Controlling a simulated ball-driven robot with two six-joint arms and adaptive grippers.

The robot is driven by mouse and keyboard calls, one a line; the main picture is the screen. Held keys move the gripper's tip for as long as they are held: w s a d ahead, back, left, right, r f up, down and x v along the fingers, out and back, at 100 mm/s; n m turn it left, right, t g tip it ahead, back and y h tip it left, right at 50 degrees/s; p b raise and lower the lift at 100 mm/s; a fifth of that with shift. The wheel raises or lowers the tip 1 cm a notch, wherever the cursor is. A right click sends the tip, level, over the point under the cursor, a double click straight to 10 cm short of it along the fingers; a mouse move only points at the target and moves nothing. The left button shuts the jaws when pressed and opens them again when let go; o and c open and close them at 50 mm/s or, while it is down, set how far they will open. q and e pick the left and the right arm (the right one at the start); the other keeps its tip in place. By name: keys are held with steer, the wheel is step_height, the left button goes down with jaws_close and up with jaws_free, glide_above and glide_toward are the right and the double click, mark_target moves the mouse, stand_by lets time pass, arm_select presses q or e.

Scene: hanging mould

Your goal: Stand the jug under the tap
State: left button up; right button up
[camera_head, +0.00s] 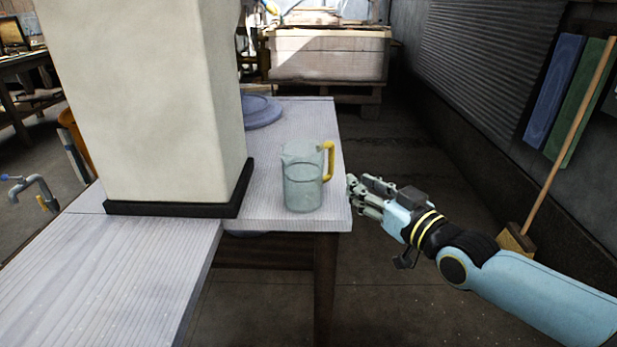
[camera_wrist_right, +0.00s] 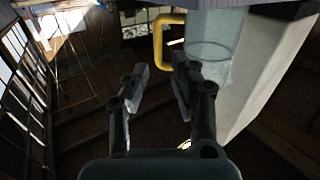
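The clear jug (camera_head: 303,186) stands upright on the right-hand table, near its right edge, with its yellow handle (camera_head: 329,160) towards the right. The jug also shows in the right wrist view (camera_wrist_right: 212,50). My right gripper (camera_head: 354,195) is just right of the jug, beyond the table edge. In the right wrist view, its fingers (camera_wrist_right: 160,78) are apart with nothing between them, and the handle is ahead of the gap, not touching. The grey tap (camera_head: 36,187) with a blue lever is at the far left, behind the tall pillar's left side. My left gripper is not in view.
A tall cream pillar (camera_head: 150,100) on a black base stands left of the jug, blocking the straight way to the tap. A blue round lid-like thing (camera_head: 260,111) lies behind. The front-left tabletop (camera_head: 110,275) is clear. A broom (camera_head: 570,150) leans at the right.

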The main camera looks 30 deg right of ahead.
mark_target(333, 164)
steer(key=w+b, duration=0.3)
steer(key=w, duration=0.2)
steer(key=shift+w+d, duration=0.1)
steer(key=shift+w, duration=0.2)
steer(key=w+b, duration=0.3)
steer(key=w, duration=0.1)
steer(key=shift+w+f+b, duration=0.1)
steer(key=shift+f+b, duration=0.2)
steer(key=shift+f, duration=0.05)
steer(key=shift+w, duration=0.4)
steer(key=shift+w+r, duration=0.15)
steer(key=shift+r, duration=0.1)
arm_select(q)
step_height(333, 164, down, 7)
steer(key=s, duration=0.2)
arm_select(e)
jaws_close()
